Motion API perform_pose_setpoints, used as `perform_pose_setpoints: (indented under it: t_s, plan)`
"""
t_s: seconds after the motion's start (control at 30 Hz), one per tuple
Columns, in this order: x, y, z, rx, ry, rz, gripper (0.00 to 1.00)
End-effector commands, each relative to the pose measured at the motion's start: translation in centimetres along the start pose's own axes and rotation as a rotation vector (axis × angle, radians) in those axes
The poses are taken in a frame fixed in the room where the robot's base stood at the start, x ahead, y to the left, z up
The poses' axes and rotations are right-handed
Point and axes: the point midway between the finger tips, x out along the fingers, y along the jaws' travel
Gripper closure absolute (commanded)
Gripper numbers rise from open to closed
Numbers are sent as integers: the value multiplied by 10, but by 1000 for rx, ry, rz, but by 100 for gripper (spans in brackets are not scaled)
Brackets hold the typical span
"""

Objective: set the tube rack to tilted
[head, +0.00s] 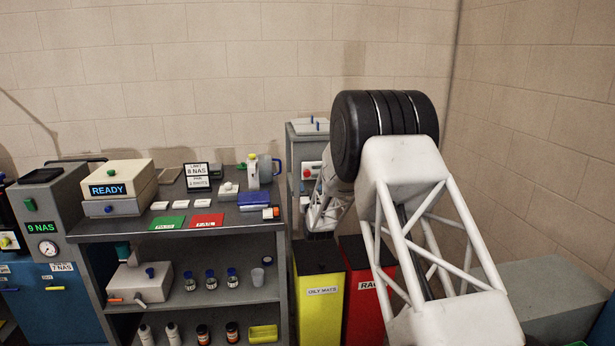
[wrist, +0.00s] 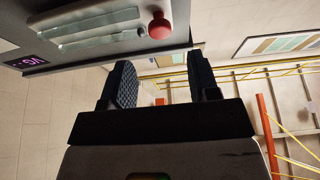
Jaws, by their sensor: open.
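I cannot identify the tube rack with certainty. In the wrist view, a grey unit (wrist: 60,64) at the top left carries long pale glassy strips (wrist: 95,32) and a red round knob (wrist: 159,27); whether this is the rack, I cannot tell. My gripper (wrist: 158,78) shows in the wrist view with its two dark ribbed fingers apart and nothing between them. The red knob appears just above the space between the fingertips, and I see no contact. In the head view my arm fills the right side, and I cannot make out the fingers there.
A grey bench (head: 120,229) at left holds a READY box (head: 108,189), green card (head: 167,223), red card (head: 206,220) and bottles below. A yellow bin (head: 321,307) and red bin (head: 363,305) stand beside it. Yellow rails (wrist: 262,70) show in the wrist view.

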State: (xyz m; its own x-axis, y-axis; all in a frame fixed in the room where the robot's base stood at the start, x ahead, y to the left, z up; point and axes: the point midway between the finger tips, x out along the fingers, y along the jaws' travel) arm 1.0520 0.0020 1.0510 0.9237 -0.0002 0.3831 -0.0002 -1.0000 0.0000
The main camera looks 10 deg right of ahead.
Motion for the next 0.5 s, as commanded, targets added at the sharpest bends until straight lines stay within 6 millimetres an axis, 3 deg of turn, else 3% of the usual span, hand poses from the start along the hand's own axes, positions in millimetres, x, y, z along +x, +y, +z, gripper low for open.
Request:
perform_pose_setpoints:
  t_s: [0.5]
  plan:
    - [48,0,0,0,0,0,45]
